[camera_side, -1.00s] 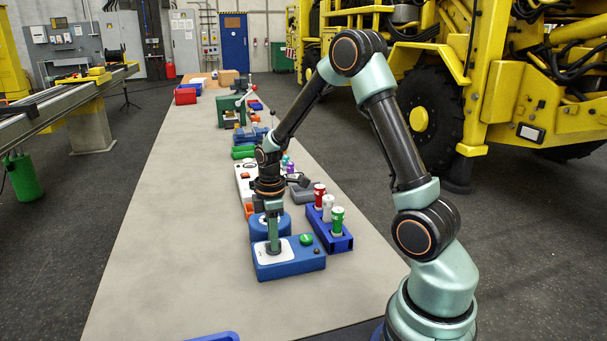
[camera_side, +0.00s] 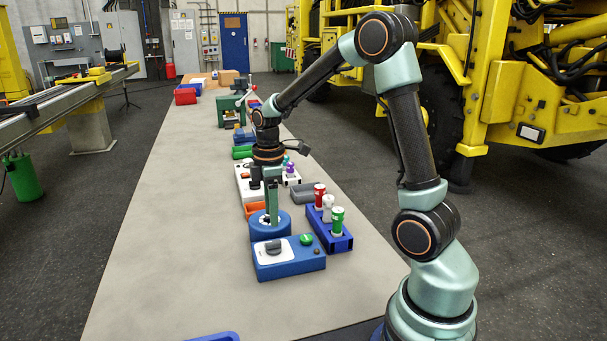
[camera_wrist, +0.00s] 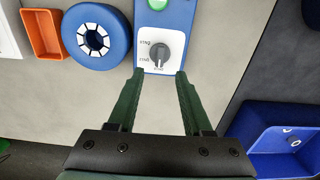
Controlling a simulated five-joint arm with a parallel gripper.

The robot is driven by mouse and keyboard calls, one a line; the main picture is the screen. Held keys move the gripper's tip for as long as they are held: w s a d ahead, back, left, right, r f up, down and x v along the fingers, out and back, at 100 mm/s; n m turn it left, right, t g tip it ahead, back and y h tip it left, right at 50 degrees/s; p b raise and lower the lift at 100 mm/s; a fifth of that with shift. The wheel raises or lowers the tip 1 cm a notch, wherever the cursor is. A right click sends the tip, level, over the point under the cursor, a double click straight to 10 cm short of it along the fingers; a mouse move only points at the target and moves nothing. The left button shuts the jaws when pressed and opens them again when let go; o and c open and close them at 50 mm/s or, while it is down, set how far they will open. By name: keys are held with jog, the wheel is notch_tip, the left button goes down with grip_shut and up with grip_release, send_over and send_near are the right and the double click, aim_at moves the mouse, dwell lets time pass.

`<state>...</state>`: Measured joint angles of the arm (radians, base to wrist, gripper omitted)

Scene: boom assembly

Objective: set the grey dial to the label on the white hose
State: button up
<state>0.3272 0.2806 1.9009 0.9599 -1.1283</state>
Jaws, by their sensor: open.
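The grey dial (camera_side: 274,247) sits on a white plate at the left of a blue box (camera_side: 290,268). In the wrist view the dial (camera_wrist: 159,51) has printed labels to its left and below; the upper-left one seems to read "ring", the one under it "coil", and the lowest is too small to read. My gripper (camera_side: 273,220) is above the work, up and behind the dial in the side view. In the wrist view its green fingers (camera_wrist: 159,76) are apart with nothing between them, just below the dial. I cannot identify a white hose or its label for certain.
The box has a green button (camera_side: 306,239). A blue round part (camera_side: 262,230) stands behind it, with an orange tray (camera_wrist: 43,35) beyond. A blue rack (camera_side: 340,242) holds red, white and green cylinders. A blue bin (camera_wrist: 255,130) lies nearer. The table's left side is clear.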

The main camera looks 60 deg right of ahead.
notch_tip(320, 180, up, 4)
jog(key=shift+r, duration=0.15)
dwell(0.3)
jog(key=s+a+r+m+t, duration=0.5)
jog(key=s+a+r+m, duration=0.2)
jog(key=a, duration=0.5)
jog(key=shift+s+a+m+t, duration=0.3)
jog(key=shift+s+a+m, duration=0.05)
jog(key=shift+s+m, duration=0.7)
